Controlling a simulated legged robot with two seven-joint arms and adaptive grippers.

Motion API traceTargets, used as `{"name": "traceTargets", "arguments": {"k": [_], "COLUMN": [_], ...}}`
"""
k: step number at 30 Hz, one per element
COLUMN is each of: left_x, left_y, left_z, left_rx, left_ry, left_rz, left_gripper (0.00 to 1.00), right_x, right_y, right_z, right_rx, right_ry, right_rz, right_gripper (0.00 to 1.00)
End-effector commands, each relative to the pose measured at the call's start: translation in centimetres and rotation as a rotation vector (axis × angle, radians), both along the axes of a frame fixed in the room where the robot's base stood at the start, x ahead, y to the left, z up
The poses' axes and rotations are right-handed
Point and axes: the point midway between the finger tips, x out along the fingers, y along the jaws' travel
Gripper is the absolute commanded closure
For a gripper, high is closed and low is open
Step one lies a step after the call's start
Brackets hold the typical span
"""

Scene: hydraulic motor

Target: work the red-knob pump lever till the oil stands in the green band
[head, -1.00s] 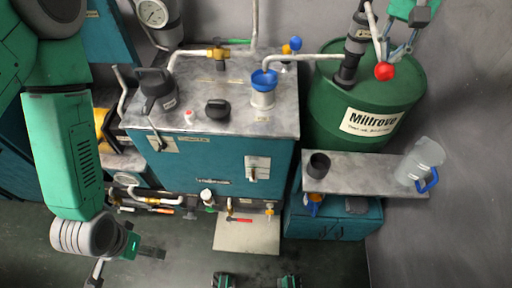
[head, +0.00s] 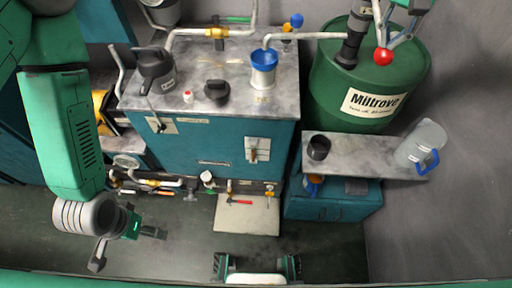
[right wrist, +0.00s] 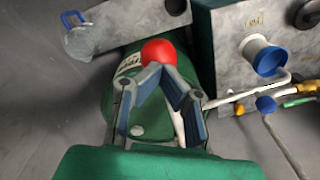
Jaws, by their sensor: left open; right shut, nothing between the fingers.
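The dark pump body (head: 351,42) rises from the drum's top. My right gripper is shut and empty. In the right wrist view its fingertips (right wrist: 165,78) are right at the red knob (right wrist: 160,52), which shows just beyond them; contact is unclear. My left gripper (head: 126,246) is open and empty at the lower left, low over the floor, away from the pump. I cannot make out an oil level or a green band.
The green drum (head: 330,88) stands beside a teal tank (head: 205,146) with a metal top holding a blue funnel (head: 263,62), a dark jug (head: 156,70) and pipes. A grey shelf (head: 360,158) at right carries a black cup (head: 318,147) and a clear jug (head: 421,143).

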Motion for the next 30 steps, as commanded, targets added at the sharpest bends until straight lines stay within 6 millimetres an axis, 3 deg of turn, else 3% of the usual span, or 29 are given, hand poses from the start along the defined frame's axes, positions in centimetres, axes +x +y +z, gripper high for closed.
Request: {"name": "traceTargets", "arguments": {"k": [14,18,30], "left_x": [0.0,0.0,0.0], "left_y": [0.0,0.0,0.0], "left_z": [6.2,5.3,5.3], "left_rx": [0.000,0.000,0.000], "left_ry": [0.000,0.000,0.000], "left_rz": [0.000,0.000,0.000], "left_gripper": [0.12,0.12,0.12], "right_x": [0.0,0.1,0.1], "right_y": [0.0,0.0,0.0], "right_z": [6.1,7.5,13.1], "right_rx": [0.000,0.001,0.000], "right_ry": [0.000,-0.003,-0.004], "right_rz": [0.000,-0.001,0.001], "right_gripper": [1.00,1.00,1.00]}}
